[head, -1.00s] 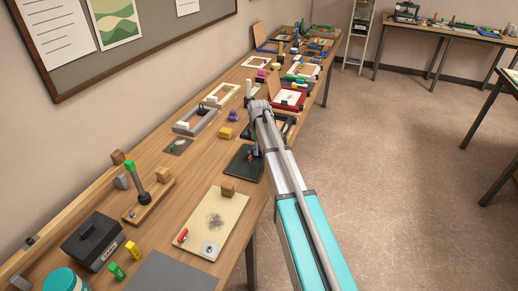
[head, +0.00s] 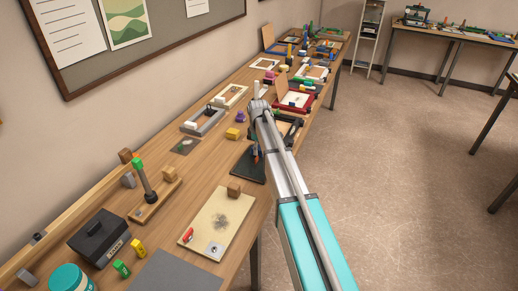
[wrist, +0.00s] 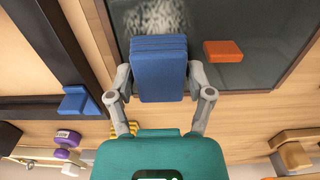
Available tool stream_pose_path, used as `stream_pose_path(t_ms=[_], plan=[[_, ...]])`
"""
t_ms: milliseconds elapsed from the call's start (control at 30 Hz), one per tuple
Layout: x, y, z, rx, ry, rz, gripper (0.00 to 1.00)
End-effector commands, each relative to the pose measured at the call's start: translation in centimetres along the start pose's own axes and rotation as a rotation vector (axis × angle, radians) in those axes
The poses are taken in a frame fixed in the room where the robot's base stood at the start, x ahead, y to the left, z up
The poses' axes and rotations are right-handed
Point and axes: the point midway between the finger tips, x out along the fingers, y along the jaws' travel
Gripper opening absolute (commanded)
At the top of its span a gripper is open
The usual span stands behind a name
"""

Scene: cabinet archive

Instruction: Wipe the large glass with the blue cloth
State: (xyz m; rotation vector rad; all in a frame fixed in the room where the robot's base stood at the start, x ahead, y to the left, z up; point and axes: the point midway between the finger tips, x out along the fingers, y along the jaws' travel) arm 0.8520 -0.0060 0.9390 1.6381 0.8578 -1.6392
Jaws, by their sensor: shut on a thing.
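In the wrist view my gripper (wrist: 160,78) is shut on a blue cloth (wrist: 160,70), which looks like a thick folded pad. A large dark glass pane (wrist: 265,25) with a thin frame lies beyond and under the cloth. A pale grey smudge (wrist: 150,17) shows on the glass just past the cloth's far edge. I cannot tell whether the cloth touches the glass. An orange block (wrist: 223,51) sits on the pane to the right of the cloth.
In the head view the long wooden table (head: 190,213) runs along the wall, crowded with items. A beige board (head: 205,232) with a dark smudge lies nearer, and a yellow block (head: 233,133) lies left of my arm. The floor (head: 400,200) to the right is open.

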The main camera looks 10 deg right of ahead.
Motion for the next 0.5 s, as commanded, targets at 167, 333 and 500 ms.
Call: stream_pose_path(t_ms=[167,333,500], plan=[[0.0,0.0,-0.7,-0.001,0.002,0.0,0.29],[-0.1,0.0,-1.8,-0.002,0.002,0.0,0.29],[-0.2,0.1,-2.8,-0.001,0.001,0.0,0.29]])
